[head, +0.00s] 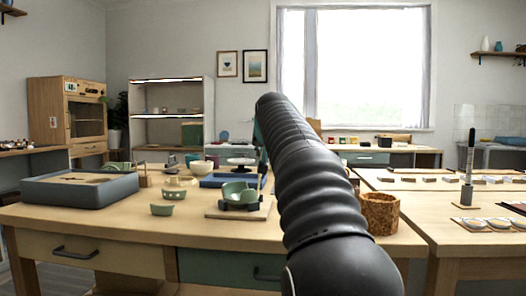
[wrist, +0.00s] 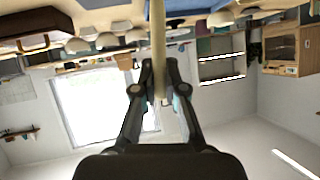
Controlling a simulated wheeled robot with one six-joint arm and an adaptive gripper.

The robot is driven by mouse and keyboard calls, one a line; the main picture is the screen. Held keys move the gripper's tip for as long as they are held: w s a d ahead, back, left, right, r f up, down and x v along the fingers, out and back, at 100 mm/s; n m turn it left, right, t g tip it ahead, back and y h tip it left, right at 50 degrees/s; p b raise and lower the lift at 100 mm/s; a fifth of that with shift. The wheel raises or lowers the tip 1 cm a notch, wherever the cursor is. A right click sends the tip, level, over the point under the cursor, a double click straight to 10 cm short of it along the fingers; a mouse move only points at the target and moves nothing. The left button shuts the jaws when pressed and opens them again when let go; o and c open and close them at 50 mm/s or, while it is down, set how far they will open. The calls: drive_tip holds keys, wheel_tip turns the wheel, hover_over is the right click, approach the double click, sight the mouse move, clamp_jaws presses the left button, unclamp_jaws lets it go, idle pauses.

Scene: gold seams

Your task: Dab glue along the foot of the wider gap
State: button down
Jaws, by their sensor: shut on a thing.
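A green broken bowl (head: 238,194) sits in a dark cradle on a pale board (head: 262,212) near the table's front. Its gaps are too small to compare in width. A green shard (head: 161,209) lies left of it, apart from it. In the wrist view my gripper (wrist: 160,78) is shut on a pale, slim stick (wrist: 158,35), which runs out past the top edge of the picture. The stick's tip is out of sight, so I cannot tell whether it carries glue. In the head view my arm hides the gripper and stick.
A grey tray (head: 82,192) stands at the table's left. A cork pot (head: 380,214) is at the right. The table front between tray and board is mostly clear.

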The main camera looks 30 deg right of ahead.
drive_tip(key=shift+r+p, duration=0.2)
drive_tip(key=shift+p, duration=0.1)
drive_tip(key=shift+w+d+r+p, duration=0.1)
drive_tip(key=shift+w+d+p, duration=0.5)
drive_tip(key=shift+w+p, duration=0.35)
drive_tip(key=shift+f, duration=0.35)
idle(0.8)
drive_tip(key=shift+r, duration=0.25)
idle(0.3)
drive_tip(key=shift+w+p, duration=0.1)
drive_tip(key=shift+p, duration=0.3)
